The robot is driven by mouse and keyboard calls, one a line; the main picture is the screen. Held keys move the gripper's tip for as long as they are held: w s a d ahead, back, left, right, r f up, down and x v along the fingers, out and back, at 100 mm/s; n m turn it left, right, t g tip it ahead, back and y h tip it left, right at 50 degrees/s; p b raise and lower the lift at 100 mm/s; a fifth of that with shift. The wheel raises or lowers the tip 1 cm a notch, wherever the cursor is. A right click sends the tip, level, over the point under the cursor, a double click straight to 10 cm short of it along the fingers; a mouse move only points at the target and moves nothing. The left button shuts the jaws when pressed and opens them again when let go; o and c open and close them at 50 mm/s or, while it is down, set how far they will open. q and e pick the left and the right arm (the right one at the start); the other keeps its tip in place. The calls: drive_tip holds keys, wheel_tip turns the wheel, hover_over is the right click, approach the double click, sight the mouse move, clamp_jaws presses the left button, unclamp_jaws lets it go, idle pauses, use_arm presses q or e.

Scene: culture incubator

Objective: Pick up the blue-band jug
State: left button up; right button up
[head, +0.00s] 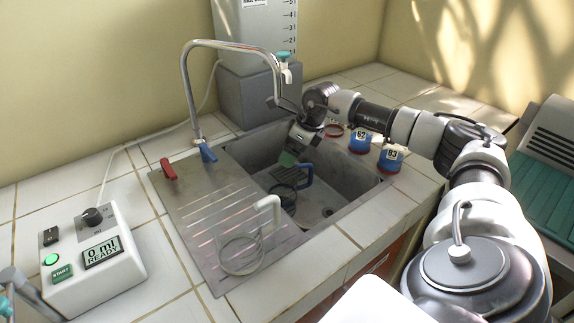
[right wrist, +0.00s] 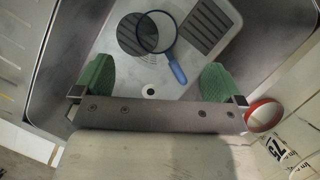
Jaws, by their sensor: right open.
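The jug with a blue handle (head: 306,175) stands in the grey sink, its clear body hard to see. In the right wrist view the jug (right wrist: 177,70) shows from above as a dark ring, with its blue handle pointing down and right. I cannot make out a separate band. My right gripper (head: 289,158) is above the sink, apart from the jug. Its green fingertips are wide open and empty in the right wrist view (right wrist: 157,82), and the jug appears beyond the gap between them. My left gripper is not clearly in view.
A clear jug with a white handle (head: 268,212) stands on the drainboard. The tap (head: 186,75) arches over the sink's back left. Blue containers marked 62 (head: 360,141) and 83 (head: 390,158) stand along the right rim. A dispenser (head: 92,258) reads "0 ml READY".

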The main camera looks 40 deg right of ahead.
sight(291, 180)
drive_tip(key=x, duration=0.7)
drive_tip(key=shift+f, duration=0.4)
drive_tip(key=shift+s, duration=0.15)
drive_tip(key=shift+c, duration=0.3)
drive_tip(key=c, duration=0.9)
drive_tip(key=shift+r, duration=0.1)
